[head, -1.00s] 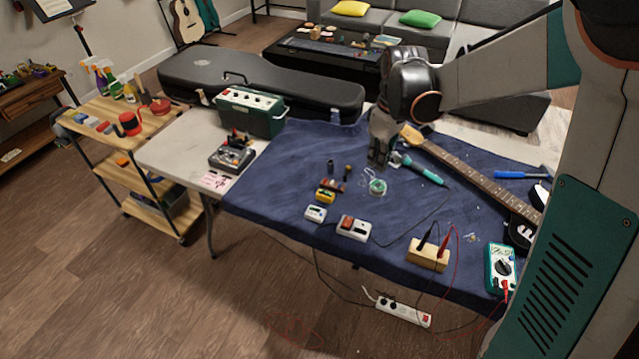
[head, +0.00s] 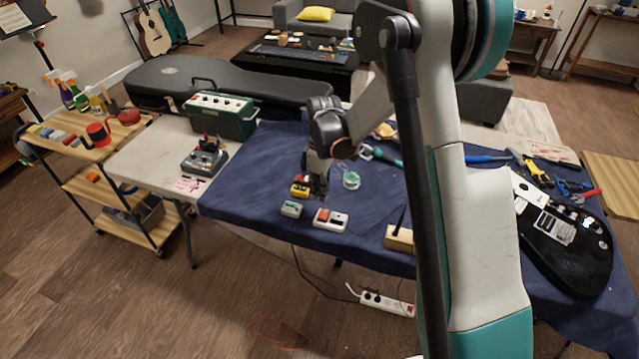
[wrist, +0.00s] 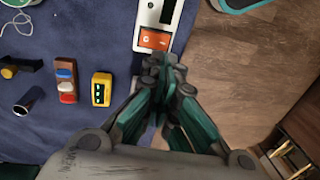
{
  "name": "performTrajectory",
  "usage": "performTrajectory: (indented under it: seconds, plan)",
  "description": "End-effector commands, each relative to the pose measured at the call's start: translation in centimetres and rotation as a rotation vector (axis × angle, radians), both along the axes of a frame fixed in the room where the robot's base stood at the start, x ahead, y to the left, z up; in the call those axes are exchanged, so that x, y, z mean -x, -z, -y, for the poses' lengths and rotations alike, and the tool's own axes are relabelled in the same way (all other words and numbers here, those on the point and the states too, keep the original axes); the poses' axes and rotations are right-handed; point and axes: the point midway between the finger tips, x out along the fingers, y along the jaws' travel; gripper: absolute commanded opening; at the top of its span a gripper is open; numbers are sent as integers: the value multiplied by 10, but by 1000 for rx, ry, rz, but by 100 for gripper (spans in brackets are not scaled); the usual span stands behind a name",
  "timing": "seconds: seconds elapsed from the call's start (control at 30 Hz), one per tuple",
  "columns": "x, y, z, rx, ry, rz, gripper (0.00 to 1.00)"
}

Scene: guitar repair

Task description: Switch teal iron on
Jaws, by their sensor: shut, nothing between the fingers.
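The teal-handled iron (head: 382,155) lies on the blue cloth, partly hidden behind my arm in the head view. A white box (head: 330,219) with an orange rocker switch (head: 322,214) and a black part sits near the cloth's front edge. The wrist view shows the white box (wrist: 146,24) and its orange switch (wrist: 155,39) just beyond my fingertips. My gripper (head: 318,192) points down, shut and empty, behind the box in the head view. In the wrist view my gripper (wrist: 164,68) is close to the switch end; I cannot tell whether it touches.
A small white device (head: 291,208) sits left of the box. A solder spool (head: 351,180) lies behind. Floor opens beyond the front edge.

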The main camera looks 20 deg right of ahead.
Motion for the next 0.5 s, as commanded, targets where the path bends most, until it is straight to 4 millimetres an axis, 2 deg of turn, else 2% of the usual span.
performTrajectory:
  seconds: [0.03,0.2,0.33,0.5]
  plan:
    - [1,13,-1,0,0,0,0]
    - [4,40,-3,-1,-1,1,0]
    - [6,53,-4,-1,-1,1,0]
    - [7,59,-5,-2,0,1,0]
